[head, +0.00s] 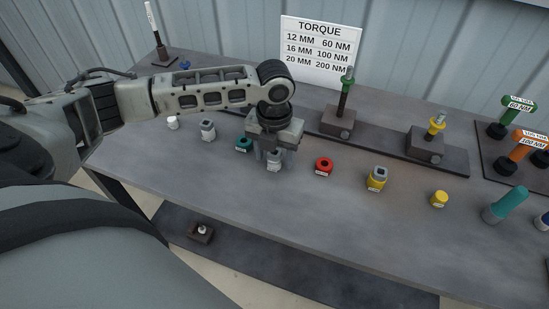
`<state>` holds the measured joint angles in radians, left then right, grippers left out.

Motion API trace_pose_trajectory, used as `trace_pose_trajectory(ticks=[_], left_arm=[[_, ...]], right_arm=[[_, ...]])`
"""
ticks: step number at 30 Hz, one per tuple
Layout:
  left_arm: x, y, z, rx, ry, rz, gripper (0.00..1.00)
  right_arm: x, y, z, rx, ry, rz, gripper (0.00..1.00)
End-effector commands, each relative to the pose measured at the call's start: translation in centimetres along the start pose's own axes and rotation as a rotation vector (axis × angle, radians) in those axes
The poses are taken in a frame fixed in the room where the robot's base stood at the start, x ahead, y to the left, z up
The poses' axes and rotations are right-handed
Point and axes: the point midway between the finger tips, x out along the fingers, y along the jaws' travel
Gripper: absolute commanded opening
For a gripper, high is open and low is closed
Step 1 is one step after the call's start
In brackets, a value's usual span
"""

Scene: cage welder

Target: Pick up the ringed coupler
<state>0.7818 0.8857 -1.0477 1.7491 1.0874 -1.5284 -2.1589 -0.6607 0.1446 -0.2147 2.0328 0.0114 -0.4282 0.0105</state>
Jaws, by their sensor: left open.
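My left gripper (272,150) points straight down over the table, its fingers open. A small grey-white coupler (274,167) stands between or just beneath the fingertips, and the gripper hides its upper part. I cannot tell whether a ring runs around it. A row of similar parts stands on the table: a white one (173,123), a grey square-topped one (208,130), a green one (243,145), a red one (324,166), a yellow one with a grey square top (376,179) and a plain yellow one (439,199). My right gripper is out of view.
Behind the row, a dark rail carries blocks with a green-topped post (346,92) and a yellow-topped post (436,125). A torque sign (318,50) stands at the back. Green and orange tagged tools (521,145) and a teal cylinder (505,205) are at right.

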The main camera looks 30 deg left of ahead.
Motion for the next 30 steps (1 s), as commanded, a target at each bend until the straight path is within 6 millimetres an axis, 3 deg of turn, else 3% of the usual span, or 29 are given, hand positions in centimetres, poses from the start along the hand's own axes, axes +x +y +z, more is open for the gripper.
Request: trace_pose_trajectory(ticks=[2, 6, 7, 20, 26, 30], left_arm=[[0.0, 0.0, 0.0, 0.000, 0.000, 0.000, 0.54], [-0.1, 0.0, 0.0, 0.000, 0.000, 0.000, 0.15], [-0.1, 0.0, 0.0, 0.000, 0.000, 0.000, 0.10], [-0.7, 0.0, 0.1, 0.000, -0.003, -0.001, 0.10], [-3.2, -0.1, 0.2, 0.000, -0.006, -0.002, 0.10], [-6.2, -0.8, -2.2, 0.006, -0.005, -0.003, 0.10]], right_arm=[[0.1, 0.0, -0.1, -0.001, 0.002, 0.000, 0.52], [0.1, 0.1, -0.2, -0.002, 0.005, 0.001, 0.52], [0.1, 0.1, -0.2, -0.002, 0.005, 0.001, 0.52], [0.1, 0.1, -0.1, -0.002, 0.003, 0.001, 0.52], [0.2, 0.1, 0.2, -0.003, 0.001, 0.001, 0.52], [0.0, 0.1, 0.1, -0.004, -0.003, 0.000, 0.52]])
